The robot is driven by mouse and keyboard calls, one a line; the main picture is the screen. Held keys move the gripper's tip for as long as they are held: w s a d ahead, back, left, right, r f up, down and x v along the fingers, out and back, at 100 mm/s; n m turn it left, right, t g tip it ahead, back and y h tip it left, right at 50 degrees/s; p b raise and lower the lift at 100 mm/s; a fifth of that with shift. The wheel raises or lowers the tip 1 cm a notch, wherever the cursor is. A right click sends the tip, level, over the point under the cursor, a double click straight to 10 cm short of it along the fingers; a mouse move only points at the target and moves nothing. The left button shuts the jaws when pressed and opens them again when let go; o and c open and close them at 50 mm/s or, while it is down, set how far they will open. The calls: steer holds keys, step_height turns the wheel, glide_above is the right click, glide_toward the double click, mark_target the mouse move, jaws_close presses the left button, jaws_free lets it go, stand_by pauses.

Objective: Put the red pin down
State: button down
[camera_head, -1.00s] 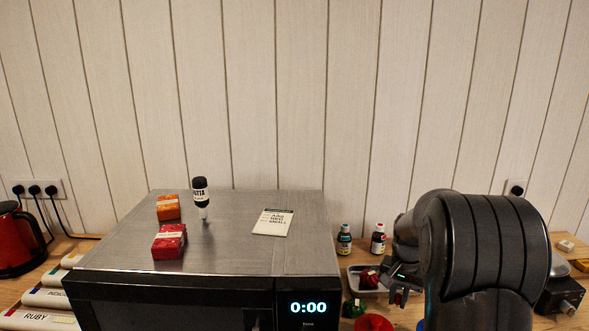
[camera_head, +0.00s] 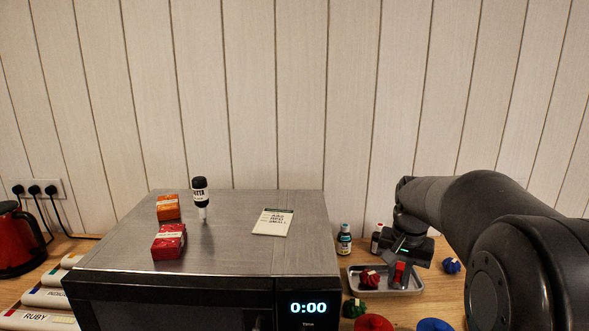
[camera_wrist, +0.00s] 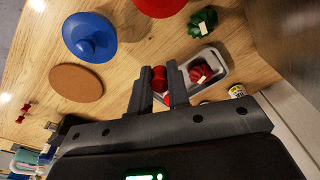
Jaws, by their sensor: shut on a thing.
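My gripper (camera_wrist: 160,72) is shut on the red pin (camera_wrist: 160,84), a short red cylinder between its two dark fingers in the wrist view. In the head view the red pin (camera_head: 399,272) shows below the gripper, in front of the metal tray (camera_head: 410,292) or over it. I cannot tell whether the pin touches the tray. In the wrist view the tray (camera_wrist: 216,70) lies just right of the fingers. The pin's lower end is not clear in either view.
A red bundle (camera_head: 369,279) with a pale tag lies in the tray's left part. A green bundle (camera_head: 353,308), a red disc (camera_head: 373,323) and a blue disc (camera_head: 433,325) lie in front. Small bottles (camera_head: 344,240) stand behind. The microwave (camera_head: 200,262) borders the left.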

steer(key=shift+s+a+r+n+t, duration=0.95)
steer(key=shift+s+a, duration=1.05)
steer(key=shift+s, duration=3.5)
steer(key=shift+s+a+r+n+t, duration=0.5)
steer(key=shift+s+a+n+t, duration=0.9)
steer(key=shift+s, duration=4.1)
steer(key=w+d+f, duration=0.1)
steer(key=w+d, duration=0.2)
steer(key=w, duration=1.1)
steer(key=w+d+f, duration=0.2)
steer(key=w, duration=1.2)
steer(key=s+d+f+m+g, duration=0.2)
steer(key=s+d+m+g, duration=0.1)
steer(key=d, duration=0.4)
steer(key=s+d+f+m+g, duration=0.2)
steer(key=s+d+m+g, duration=0.1)
steer(key=s+d, duration=0.3)
steer(key=shift+d+f, duration=0.2)
steer(key=shift+d, duration=0.3)
steer(key=shift+w, duration=0.1)
